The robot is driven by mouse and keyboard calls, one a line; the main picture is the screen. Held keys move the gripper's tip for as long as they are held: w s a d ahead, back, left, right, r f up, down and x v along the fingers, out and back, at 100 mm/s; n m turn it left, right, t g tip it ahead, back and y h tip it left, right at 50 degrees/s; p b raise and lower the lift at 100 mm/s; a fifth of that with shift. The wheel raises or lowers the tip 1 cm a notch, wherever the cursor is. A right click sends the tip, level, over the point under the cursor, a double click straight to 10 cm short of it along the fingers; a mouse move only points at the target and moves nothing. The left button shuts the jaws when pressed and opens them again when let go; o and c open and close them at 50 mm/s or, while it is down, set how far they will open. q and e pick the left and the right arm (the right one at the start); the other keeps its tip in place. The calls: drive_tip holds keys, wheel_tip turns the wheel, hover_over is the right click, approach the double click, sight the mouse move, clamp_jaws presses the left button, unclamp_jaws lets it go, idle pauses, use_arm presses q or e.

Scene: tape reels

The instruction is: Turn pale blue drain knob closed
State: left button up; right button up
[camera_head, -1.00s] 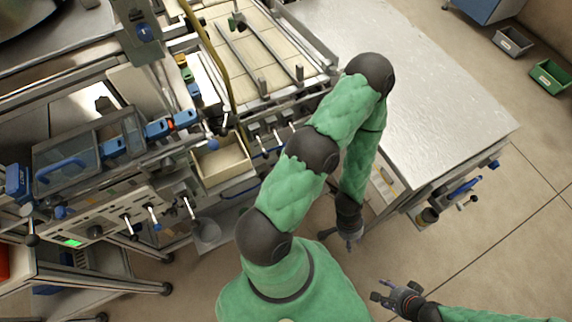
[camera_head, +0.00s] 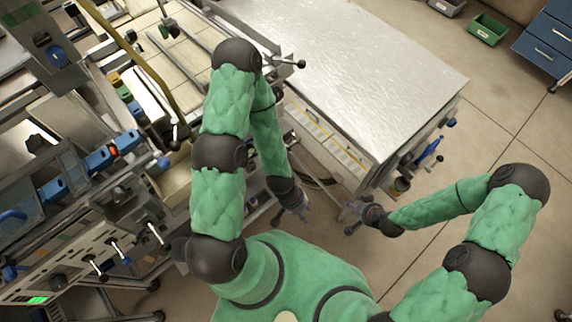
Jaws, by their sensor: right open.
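A small pale blue ball knob (camera_head: 163,162) shows on the machine at the left, beside the open bin. I cannot tell if it is the drain knob or how it is turned. My left gripper (camera_head: 297,208) hangs below its forearm in the middle, well right of that knob; its fingers are too small to read. Neither gripper visibly touches a knob.
The metal-topped table (camera_head: 370,75) stands at the upper middle, with a blue handle (camera_head: 428,151) on its right side. The machine's control panel (camera_head: 70,270) with lever handles fills the lower left. A green bin (camera_head: 487,29) and a blue cabinet (camera_head: 545,45) stand at the upper right. Floor is clear at right.

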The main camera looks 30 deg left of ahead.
drive_tip(key=w+a+f+n+t+y+b, duration=0.35)
drive_tip(key=w+a+n+y, duration=0.25)
drive_tip(key=w+a+n, duration=0.35)
drive_tip(key=s+a+r+n+g+y+b, duration=0.3)
drive_tip(key=s+a+n+g+y+b, duration=0.15)
drive_tip(key=s+a+n+y, duration=0.65)
drive_tip(key=w+a+r+n+h, duration=0.1)
drive_tip(key=w+a+r, duration=0.2)
drive_tip(key=a, duration=0.4)
drive_tip(key=shift+w+a+n+b, duration=0.2)
drive_tip(key=shift+w+n+b, duration=0.2)
drive_tip(key=shift+w, duration=0.35)
